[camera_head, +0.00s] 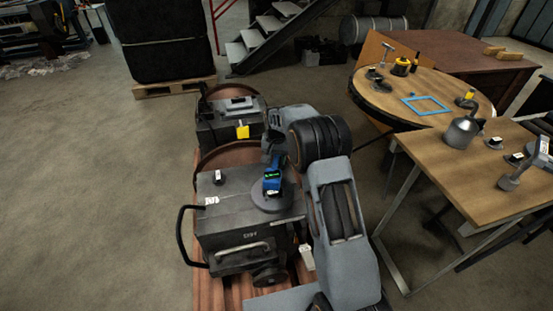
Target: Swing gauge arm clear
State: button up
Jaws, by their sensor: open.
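A blue gauge (272,183) with a small lit green display stands on a round grey disc (268,200) on top of the near grey engine block (228,215). A slim blue part rises from the gauge towards my gripper. I cannot make out a separate gauge arm clearly. My gripper (277,158) is small and partly hidden by my own grey arm. It is open and points down just above and behind the gauge. I cannot tell whether its fingers touch the blue part.
A second grey block (227,122) with a yellow tag (242,132) stands behind. A round wooden table (440,88) holds a blue frame (426,105) and small tools. A nearer wooden table (440,170) holds a grey can (461,132). The floor at left is clear.

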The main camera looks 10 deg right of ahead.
jog(key=shift+f, duration=0.2)
jog(key=shift+c, duration=0.5)
grip_shut()
